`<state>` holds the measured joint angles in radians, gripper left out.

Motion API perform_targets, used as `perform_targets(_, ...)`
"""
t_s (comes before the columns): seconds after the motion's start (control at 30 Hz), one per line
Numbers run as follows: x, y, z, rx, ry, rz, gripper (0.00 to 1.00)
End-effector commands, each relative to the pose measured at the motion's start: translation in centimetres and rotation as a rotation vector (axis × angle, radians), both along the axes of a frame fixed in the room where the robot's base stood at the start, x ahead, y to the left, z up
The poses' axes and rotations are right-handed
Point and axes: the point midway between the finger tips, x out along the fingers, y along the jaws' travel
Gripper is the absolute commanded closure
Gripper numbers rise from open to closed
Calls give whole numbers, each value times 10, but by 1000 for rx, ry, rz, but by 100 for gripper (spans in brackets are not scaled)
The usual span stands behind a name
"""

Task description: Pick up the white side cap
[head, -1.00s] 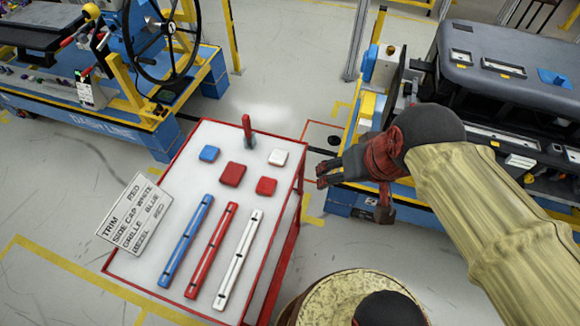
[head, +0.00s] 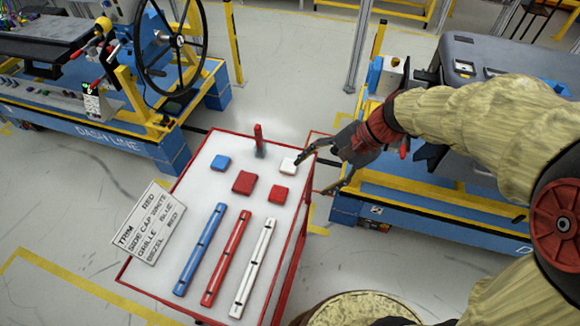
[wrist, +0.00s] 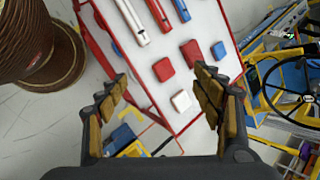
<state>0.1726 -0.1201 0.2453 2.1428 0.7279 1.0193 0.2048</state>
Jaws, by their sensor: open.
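The white side cap (head: 289,166) is a small white square block on the table's far right corner in the head view. In the wrist view the same white cap (wrist: 181,101) lies between my fingers, closer to the right one. My gripper (head: 325,169) is open and empty, at the table's right edge beside the cap. In the wrist view its two padded fingers (wrist: 160,88) are spread wide. I see no contact with the cap.
The white table (head: 180,243) has a red frame. Red blocks (head: 243,182) (head: 279,194), a blue block (head: 220,163) and a red upright piece (head: 258,138) stand near the cap. Blue, red and white strips (head: 254,268) lie in front. A label card (head: 149,223) is at the left.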

Motion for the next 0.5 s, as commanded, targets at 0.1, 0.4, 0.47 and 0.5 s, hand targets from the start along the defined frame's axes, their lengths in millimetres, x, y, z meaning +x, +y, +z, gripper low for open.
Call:
perform_targets(0.1,31,4,-27,125,114,-137,33)
perform_targets(0.4,107,-3,-102,426,370,-498,33)
perform_targets(0.47,121,-8,-119,481,414,-570,33)
perform_targets(0.5,128,-11,-130,514,442,-614,33)
